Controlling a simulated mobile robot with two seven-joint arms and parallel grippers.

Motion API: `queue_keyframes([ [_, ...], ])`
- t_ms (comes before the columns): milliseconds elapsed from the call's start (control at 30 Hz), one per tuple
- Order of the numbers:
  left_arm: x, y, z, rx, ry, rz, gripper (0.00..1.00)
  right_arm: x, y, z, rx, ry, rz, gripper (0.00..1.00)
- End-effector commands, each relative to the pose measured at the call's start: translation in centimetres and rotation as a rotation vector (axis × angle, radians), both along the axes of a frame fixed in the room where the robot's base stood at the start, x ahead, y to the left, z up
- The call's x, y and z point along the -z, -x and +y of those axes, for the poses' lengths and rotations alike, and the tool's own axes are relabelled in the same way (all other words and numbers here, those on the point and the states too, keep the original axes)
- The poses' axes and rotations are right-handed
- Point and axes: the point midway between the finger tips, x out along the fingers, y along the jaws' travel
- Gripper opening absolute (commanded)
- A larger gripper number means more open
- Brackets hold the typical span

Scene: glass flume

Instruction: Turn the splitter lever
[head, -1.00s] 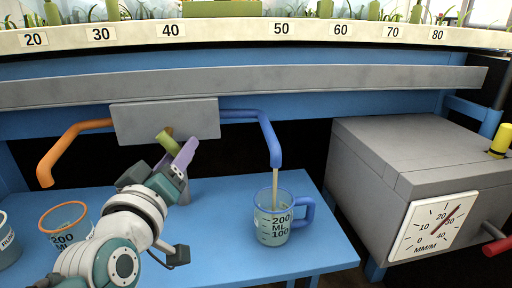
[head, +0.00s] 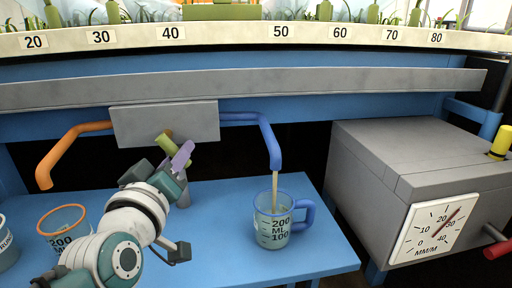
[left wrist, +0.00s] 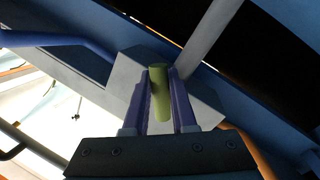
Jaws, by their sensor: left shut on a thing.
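The splitter lever (head: 168,144) is a short olive-green rod on the front underside of the grey splitter box (head: 150,121). My left gripper (head: 181,156) has purple fingers, shut around the lever. In the left wrist view the lever (left wrist: 160,92) lies between the two fingers. An orange spout (head: 68,148) leaves the box to the left and a blue spout (head: 268,140) to the right. A brownish stream falls from the blue spout into the blue-rimmed measuring mug (head: 272,228). No stream shows at the orange spout. My right gripper is out of view.
An orange-rimmed measuring mug (head: 62,222) stands under the orange spout, with another cup (head: 6,243) at the left edge. They stand on a blue table (head: 225,260). A grey box with a dial (head: 434,228) is at the right.

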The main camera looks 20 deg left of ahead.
Motion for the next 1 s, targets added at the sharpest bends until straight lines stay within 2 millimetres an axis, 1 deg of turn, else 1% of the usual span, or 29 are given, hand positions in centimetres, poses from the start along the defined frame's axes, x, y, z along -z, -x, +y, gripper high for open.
queue_keyframes([
  [367,-0.1,0.0,0.0,0.000,-0.016,0.010,0.00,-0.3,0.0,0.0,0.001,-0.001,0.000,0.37],
  [567,-0.1,0.2,0.2,0.000,-0.087,0.056,0.00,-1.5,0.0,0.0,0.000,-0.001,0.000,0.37],
  [800,0.0,0.4,0.7,0.001,-0.234,0.147,0.00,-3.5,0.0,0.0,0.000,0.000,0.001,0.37],
  [1000,0.2,0.7,1.0,0.000,-0.354,0.220,0.00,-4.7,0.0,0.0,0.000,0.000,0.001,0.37],
])
